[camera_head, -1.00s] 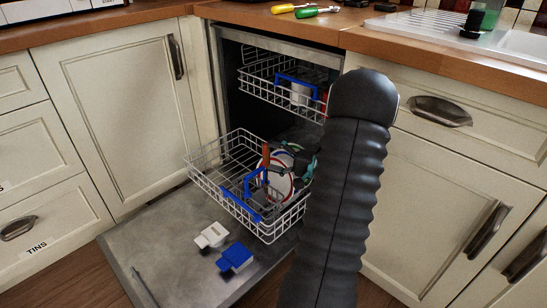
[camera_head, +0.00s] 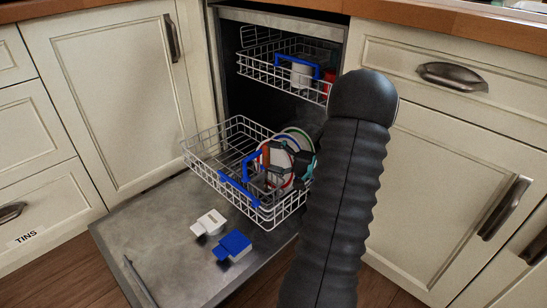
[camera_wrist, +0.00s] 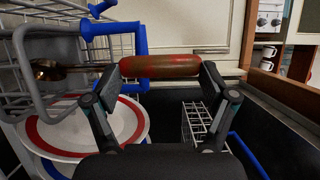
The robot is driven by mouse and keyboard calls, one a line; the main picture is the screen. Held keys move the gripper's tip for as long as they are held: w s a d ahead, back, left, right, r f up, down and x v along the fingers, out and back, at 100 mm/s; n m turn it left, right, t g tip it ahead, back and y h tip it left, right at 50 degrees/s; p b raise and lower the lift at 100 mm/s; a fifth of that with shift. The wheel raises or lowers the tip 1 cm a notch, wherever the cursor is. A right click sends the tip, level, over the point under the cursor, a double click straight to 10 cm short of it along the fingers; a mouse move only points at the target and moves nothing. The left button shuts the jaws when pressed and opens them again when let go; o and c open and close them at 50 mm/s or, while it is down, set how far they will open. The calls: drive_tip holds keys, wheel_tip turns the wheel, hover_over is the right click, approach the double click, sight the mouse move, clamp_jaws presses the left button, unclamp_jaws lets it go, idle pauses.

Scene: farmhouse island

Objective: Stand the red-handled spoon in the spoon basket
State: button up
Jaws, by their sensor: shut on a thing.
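My gripper (camera_wrist: 162,68) is shut on the red handle (camera_wrist: 160,66) of the spoon, one finger at each end. The spoon's bronze bowl (camera_wrist: 48,70) points left in the wrist view, beside grey bars and wires of the lower rack. In the head view, my gripper (camera_head: 268,165) is over the lower rack (camera_head: 215,140), in front of the plates; the red handle (camera_head: 265,156) looks upright there. I cannot clearly tell the spoon basket from the rack's wires and blue handle (camera_head: 250,165).
Red-rimmed plates (camera_wrist: 85,125) stand in the lower rack close by my gripper. The upper rack (camera_head: 260,68) holds a white cup (camera_head: 301,74) and a red item. The open door bears a white piece (camera_head: 208,223) and a blue piece (camera_head: 233,246).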

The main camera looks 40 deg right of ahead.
drive_tip(key=shift+f, duration=0.45)
drive_tip(key=o, duration=1)
drive_tip(key=shift+r, duration=0.15)
wheel_tip(320, 180, up, 9)
drive_tip(key=p, duration=0.3)
idle(0.6)
